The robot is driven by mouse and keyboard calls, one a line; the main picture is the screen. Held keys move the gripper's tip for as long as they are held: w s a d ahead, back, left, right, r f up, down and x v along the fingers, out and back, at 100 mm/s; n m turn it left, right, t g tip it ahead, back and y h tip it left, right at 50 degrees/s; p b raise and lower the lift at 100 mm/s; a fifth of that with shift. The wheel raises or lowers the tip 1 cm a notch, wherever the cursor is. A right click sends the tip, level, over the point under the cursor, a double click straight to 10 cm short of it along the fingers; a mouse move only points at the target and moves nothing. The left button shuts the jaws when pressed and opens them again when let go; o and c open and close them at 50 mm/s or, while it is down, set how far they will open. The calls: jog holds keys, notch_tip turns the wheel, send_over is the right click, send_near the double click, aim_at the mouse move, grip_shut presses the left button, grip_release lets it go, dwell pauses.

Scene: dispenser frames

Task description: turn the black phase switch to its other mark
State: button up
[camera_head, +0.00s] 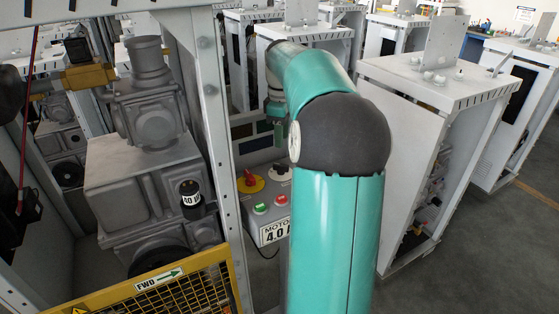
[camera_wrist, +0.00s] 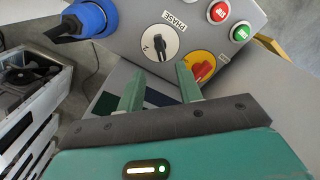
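The black phase switch (camera_wrist: 159,44) sits on a round white dial (camera_wrist: 149,50) beside the word PHASE on a grey control box (camera_wrist: 128,22) in the wrist view. Marks on the dial are too small to read surely. My gripper (camera_wrist: 158,82) is open, its two green fingers apart and pointing at the box. The switch lies beyond the fingertips, roughly in line with the gap, and nothing is between the fingers. I cannot tell the exact distance. In the head view the control box (camera_head: 266,232) is partly hidden by my arm.
A red and yellow rotary switch (camera_wrist: 201,67) sits close to the right finger. A red button (camera_wrist: 219,12) and a green button (camera_wrist: 241,32) are above it. A blue plug (camera_wrist: 90,18) sticks out at the box's left. A yellow mesh guard (camera_head: 170,290) stands at the front left.

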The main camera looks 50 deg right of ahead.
aim_at(281, 165)
notch_tip(281, 165, down, 9)
jog(key=shift+a+f, duration=0.1)
dwell(0.3)
grip_shut()
